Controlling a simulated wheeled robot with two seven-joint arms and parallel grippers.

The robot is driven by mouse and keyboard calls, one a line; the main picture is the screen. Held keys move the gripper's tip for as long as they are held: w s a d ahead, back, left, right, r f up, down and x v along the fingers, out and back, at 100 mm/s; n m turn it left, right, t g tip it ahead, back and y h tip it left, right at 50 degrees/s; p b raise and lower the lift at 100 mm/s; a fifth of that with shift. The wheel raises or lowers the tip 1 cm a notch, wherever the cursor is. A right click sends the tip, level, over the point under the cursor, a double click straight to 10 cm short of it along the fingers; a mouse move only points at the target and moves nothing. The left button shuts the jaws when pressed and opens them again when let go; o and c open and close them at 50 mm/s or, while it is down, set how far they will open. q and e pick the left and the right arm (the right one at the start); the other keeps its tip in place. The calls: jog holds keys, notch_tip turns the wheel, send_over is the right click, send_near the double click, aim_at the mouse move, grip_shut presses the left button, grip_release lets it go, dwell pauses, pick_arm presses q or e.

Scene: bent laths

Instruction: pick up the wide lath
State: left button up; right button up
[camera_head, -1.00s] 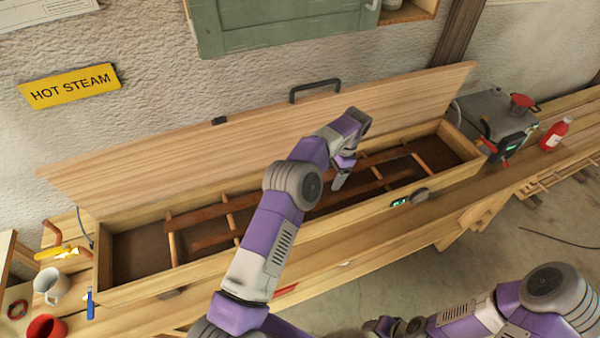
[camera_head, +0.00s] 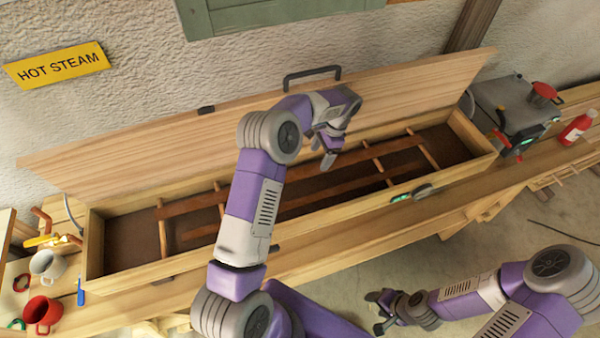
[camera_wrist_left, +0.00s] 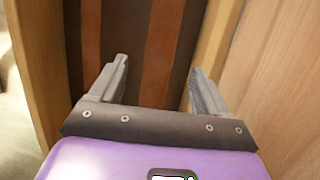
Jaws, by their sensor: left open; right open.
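The wide lath (camera_head: 188,206) is brown and lies along the open box on cross dowels, nearer the lid. In the left wrist view the wide lath (camera_wrist_left: 163,45) runs lengthwise between my finger tips. A narrower lath (camera_head: 200,232) lies parallel on the front side; it also shows in the wrist view (camera_wrist_left: 91,30). My left gripper (camera_head: 328,158) is open and empty over the middle of the box, apart from the lath as far as I can tell. It hides part of both laths. My right gripper (camera_head: 375,311) is open and empty in front of the bench.
The long wooden box (camera_head: 131,283) has its lid (camera_head: 180,139) leaning open behind. A grey steam unit (camera_head: 508,105) and red bottle (camera_head: 577,128) stand right. Mugs (camera_head: 42,312) stand at the left end. A small display (camera_head: 401,197) is on the front wall.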

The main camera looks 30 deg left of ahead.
aim_at(300, 173)
pick_arm(q)
jog(key=s+a, duration=0.3)
jog(key=shift+s+a, duration=0.1)
jog(key=shift+s, duration=0.3)
jog(key=x, duration=0.5)
jog(key=shift+p, duration=0.4)
jog(key=c, duration=1.2)
jog(key=shift+r, duration=0.1)
